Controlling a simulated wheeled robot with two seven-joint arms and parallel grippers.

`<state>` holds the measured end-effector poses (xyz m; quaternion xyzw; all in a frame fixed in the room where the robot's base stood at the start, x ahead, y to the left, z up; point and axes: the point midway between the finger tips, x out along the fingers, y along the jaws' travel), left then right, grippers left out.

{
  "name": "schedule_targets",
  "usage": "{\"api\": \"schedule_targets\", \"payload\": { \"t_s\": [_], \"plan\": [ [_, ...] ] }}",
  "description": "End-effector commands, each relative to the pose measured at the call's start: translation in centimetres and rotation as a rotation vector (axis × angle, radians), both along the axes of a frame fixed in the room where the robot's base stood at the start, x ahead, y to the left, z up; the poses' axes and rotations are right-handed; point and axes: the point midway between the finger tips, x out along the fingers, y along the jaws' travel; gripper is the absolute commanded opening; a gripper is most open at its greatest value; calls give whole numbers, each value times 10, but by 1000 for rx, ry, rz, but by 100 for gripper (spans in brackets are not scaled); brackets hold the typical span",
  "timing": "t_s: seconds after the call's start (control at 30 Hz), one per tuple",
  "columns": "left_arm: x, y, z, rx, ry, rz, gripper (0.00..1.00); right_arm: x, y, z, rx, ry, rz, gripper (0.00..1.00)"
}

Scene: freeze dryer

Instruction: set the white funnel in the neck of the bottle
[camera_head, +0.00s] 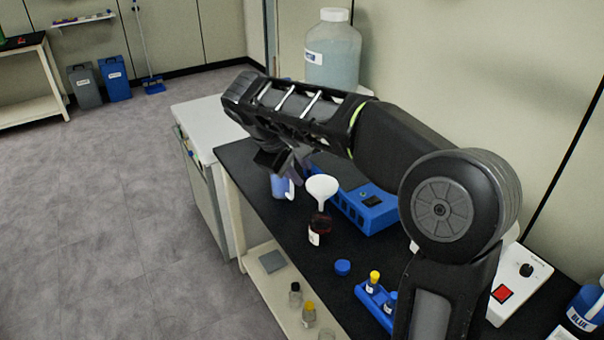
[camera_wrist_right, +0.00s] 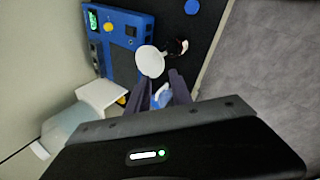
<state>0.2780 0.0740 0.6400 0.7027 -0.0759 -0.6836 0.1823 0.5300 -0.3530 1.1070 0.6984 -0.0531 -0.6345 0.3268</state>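The white funnel (camera_head: 322,187) stands upright above the dark red-brown bottle (camera_head: 319,229) on the black bench top, its stem pointing down at the bottle's neck. It appears to sit in the neck. In the right wrist view the funnel (camera_wrist_right: 150,61) shows its bowl, with the bottle (camera_wrist_right: 178,47) partly hidden behind it. My right gripper (camera_head: 287,165) is up and left of the funnel, apart from it. In the right wrist view its fingers (camera_wrist_right: 162,82) are spread with nothing held between them. My left gripper is out of view.
A blue device (camera_head: 365,208) stands right of the funnel, and a blue-and-white vessel (camera_head: 280,187) stands left of it. A blue cap (camera_head: 343,267) and a blue rack (camera_head: 375,300) lie nearer. A large carboy (camera_head: 333,52) stands behind my arm.

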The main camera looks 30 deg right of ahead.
Motion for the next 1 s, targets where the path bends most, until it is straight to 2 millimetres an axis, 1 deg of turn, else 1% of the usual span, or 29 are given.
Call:
{"api": "schedule_targets", "payload": {
  "t_s": [0.77,0.87,0.97,1.0],
  "plan": [
    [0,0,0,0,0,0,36,1,1,-2,2,0,1,26],
    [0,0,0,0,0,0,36,4,7,-15,20,8,17,26],
    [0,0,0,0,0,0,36,10,24,-49,67,28,54,26],
    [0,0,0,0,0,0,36,12,35,-69,98,40,72,26]
  ]
}}
